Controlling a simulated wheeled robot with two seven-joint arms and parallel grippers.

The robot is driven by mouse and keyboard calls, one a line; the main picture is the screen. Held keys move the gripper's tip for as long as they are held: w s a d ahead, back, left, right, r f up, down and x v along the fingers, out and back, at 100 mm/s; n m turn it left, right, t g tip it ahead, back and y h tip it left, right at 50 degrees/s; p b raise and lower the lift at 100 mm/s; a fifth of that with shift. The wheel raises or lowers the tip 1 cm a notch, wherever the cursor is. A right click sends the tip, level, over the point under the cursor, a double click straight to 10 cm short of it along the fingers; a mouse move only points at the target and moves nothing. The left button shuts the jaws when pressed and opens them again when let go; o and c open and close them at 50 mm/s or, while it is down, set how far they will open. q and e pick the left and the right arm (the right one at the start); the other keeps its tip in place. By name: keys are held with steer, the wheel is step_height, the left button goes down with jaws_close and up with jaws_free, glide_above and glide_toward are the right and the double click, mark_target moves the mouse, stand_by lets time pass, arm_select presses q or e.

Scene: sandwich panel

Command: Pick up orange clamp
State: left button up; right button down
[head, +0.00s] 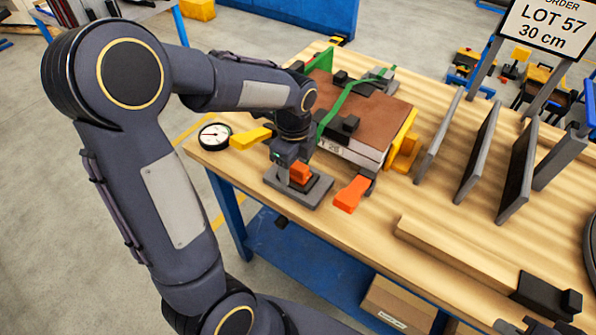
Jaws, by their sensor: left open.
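An orange clamp part (301,173) stands on a dark square base (312,190) near the table's front left edge. My left gripper (292,178) points down right at it, with the jaws open; the far finger is partly hidden. A second orange piece, like a handle (351,194), sticks out at the front corner of the panel stack (350,152). I cannot tell whether the two orange pieces belong together. My right gripper is not in view.
A yellow handle (250,138) and a round dial gauge (214,136) lie left of the gripper. Green clamp bars (345,100) cross the brown panel, and a yellow clamp (402,150) is at its right end. Upright grey plates (478,150) stand further right. Bare wooden table (410,200) lies in front.

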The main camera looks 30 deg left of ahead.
arm_select(q)
steer(key=c, duration=1.1)
steer(key=shift+r, duration=0.1)
steer(key=shift+r, duration=0.2)
steer(key=r, duration=0.3)
steer(key=shift+s+r, duration=0.2)
steer(key=s+a+r+p, duration=0.1)
steer(key=s+r+p, duration=0.3)
steer(key=s+r, duration=0.9)
steer(key=shift+s+r, duration=0.3)
steer(key=shift+r, duration=0.3)
